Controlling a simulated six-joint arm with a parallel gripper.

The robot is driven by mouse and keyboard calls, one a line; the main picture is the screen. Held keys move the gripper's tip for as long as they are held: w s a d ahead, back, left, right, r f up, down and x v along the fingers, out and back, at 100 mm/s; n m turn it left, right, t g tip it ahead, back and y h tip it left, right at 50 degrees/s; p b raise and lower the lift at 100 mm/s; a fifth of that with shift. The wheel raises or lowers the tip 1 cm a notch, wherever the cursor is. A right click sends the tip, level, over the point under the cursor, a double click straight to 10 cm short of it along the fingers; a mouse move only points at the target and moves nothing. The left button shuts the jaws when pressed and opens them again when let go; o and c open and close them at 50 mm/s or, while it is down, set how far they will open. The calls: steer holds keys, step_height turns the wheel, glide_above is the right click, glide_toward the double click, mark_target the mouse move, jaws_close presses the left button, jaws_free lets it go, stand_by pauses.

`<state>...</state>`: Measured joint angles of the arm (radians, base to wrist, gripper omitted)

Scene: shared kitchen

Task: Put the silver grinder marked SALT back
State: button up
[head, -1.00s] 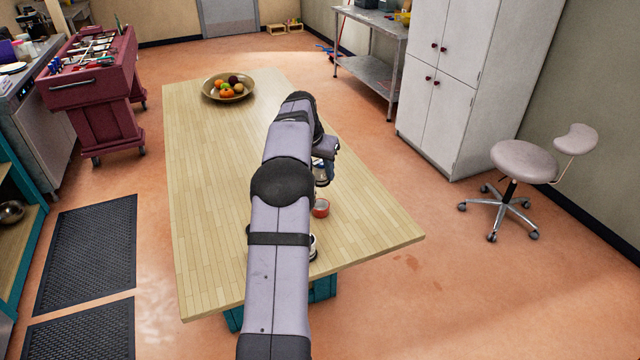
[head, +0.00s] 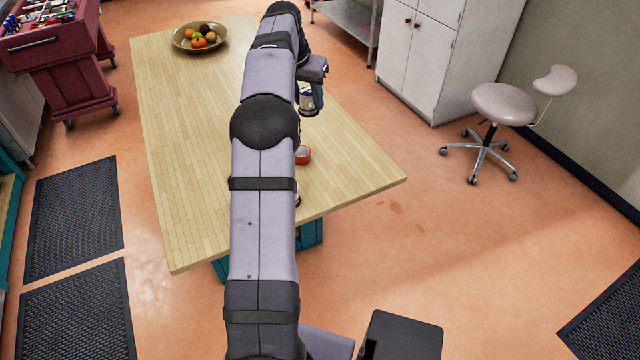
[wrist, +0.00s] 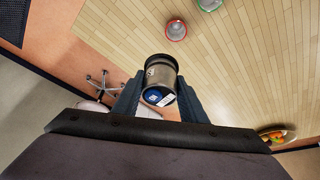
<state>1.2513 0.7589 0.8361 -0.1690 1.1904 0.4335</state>
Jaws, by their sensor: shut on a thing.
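A silver grinder (wrist: 160,73) with a black cap and a blue-and-white label sits between the two dark fingers of my gripper (wrist: 159,96) in the wrist view. The fingers are shut on its sides and hold it above the wooden table (wrist: 240,50). The label's lettering is too small to read. In the head view my gripper (head: 310,100) is over the right part of the table (head: 190,150), partly hidden by my arm, and only a bit of the grinder shows.
A red-rimmed round container (head: 302,155) stands on the table beside my arm. A green-rimmed one (wrist: 208,4) is near it in the wrist view. A fruit bowl (head: 186,45) is at the far end. Much of the tabletop is bare. A stool (head: 505,104) stands right of the table.

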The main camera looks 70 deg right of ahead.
steer(key=shift+s+a+r, duration=0.1)
steer(key=shift+s+a, duration=0.4)
steer(key=s+a+f+m, duration=0.1)
steer(key=s+a+f, duration=0.4)
steer(key=a+f, duration=0.35)
steer(key=shift+m+g, duration=0.5)
steer(key=shift+m, duration=0.3)
steer(key=shift+w+d+f+p, duration=0.1)
steer(key=shift+d+f+p, duration=0.3)
steer(key=shift+f, duration=1.1)
steer(key=shift+w+d+f+p, duration=0.1)
steer(key=shift+d+f+p, duration=0.3)
steer(key=shift+f, duration=1.15)
steer(key=shift+w+d+f+p, duration=0.15)
steer(key=shift+f+p, duration=0.4)
steer(key=shift+f, duration=0.95)
steer(key=shift+s+d+f, duration=0.1)
steer(key=shift+f, duration=0.4)
steer(key=shift+f, duration=0.25)
steer(key=o, duration=1.4)
steer(key=shift+r, duration=0.1)
